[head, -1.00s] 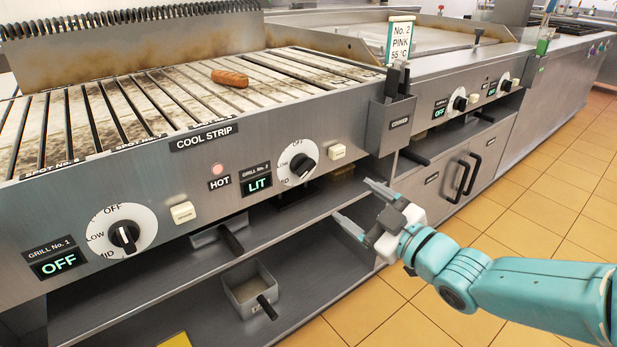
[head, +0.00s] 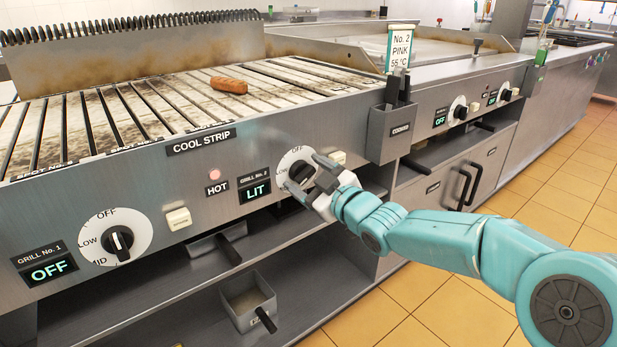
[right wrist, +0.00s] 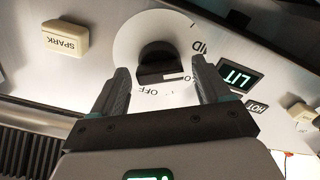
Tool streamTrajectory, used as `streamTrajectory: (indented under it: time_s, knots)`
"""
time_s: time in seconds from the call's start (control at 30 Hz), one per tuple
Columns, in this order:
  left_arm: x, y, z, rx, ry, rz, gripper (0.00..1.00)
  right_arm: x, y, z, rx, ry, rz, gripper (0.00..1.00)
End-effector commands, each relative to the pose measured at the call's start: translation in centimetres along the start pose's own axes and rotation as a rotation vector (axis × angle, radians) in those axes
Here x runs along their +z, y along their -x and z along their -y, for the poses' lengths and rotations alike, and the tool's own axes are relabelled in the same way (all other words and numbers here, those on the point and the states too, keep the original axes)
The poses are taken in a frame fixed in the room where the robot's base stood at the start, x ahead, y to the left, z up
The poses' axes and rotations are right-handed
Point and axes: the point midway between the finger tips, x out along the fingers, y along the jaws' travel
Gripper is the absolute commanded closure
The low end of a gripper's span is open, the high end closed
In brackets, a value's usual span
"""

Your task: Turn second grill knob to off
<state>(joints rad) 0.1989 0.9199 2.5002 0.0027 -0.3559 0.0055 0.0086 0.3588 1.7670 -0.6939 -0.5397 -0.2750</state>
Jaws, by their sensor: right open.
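The second grill knob is a black knob (right wrist: 160,62) on a white dial (head: 291,160), on the grill's front panel beside the Grill No. 2 display (head: 255,190), which reads LIT. My right gripper (head: 305,175) is in front of this dial and hides most of the knob in the head view. In the right wrist view the open gripper (right wrist: 162,85) has one finger on each side of the knob, with gaps to it. The dial appears upside down there, with OFF near the gripper and MID to the right. My left gripper is not in view.
The Grill No. 1 knob (head: 118,243) is at left, its display (head: 47,268) reading OFF. A SPARK button (right wrist: 62,40) sits beside the second dial. A sausage (head: 229,85) lies on the slatted grill (head: 150,110). A grey utensil holder (head: 393,130) juts out at right.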

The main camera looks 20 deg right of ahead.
Motion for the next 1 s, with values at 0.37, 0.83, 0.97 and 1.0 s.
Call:
streamTrajectory:
  time_s: [0.37, 0.83, 0.97, 1.0]
  knots:
    - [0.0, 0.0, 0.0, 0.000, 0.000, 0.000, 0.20, 0.0, 0.0, 0.0, 0.000, 0.000, 0.000, 0.80]
    - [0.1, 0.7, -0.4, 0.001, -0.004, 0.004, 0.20, -0.2, 0.0, -0.1, -0.001, -0.106, -0.001, 0.79]
    - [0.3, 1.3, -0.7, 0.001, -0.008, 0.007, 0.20, -0.3, 0.0, -0.2, 0.000, -0.203, -0.002, 0.79]
    - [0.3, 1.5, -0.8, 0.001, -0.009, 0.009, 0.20, -0.3, 0.0, -0.2, 0.000, -0.238, -0.002, 0.79]
